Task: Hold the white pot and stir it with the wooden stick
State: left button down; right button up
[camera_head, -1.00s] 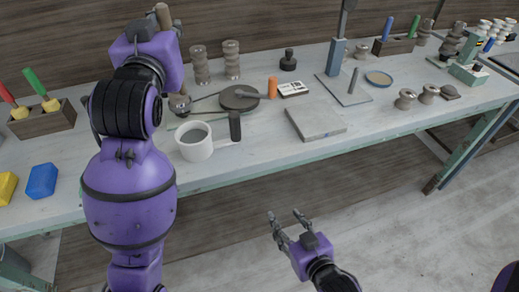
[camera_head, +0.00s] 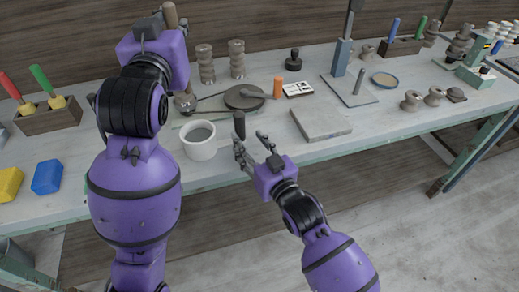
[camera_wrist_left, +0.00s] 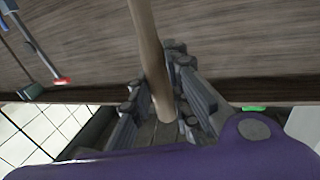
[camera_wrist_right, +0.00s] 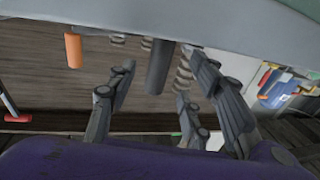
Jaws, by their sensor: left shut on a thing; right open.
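The white pot (camera_head: 200,148) stands upright on the table near its front edge, with its opening up. Its dark handle (camera_head: 239,126) sticks up at its right side. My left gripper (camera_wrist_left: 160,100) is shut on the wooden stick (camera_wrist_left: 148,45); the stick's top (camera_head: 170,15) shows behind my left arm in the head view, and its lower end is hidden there. My right gripper (camera_head: 252,142) is open at the table's front edge, right beside the handle. In the right wrist view the handle (camera_wrist_right: 158,68) stands between the spread fingers, and I see no grip on it.
A grey slab (camera_head: 322,123) lies to the right of the pot. A dark round disc (camera_head: 244,97) and an orange cylinder (camera_head: 278,88) stand behind it. Blue (camera_head: 47,177) and yellow (camera_head: 9,183) blocks lie at the left.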

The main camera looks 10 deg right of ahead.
aim_at(242, 132)
jog(key=x, duration=0.4)
jog(key=shift+w+a, duration=0.15)
jog(key=shift+w, duration=0.2)
grip_shut()
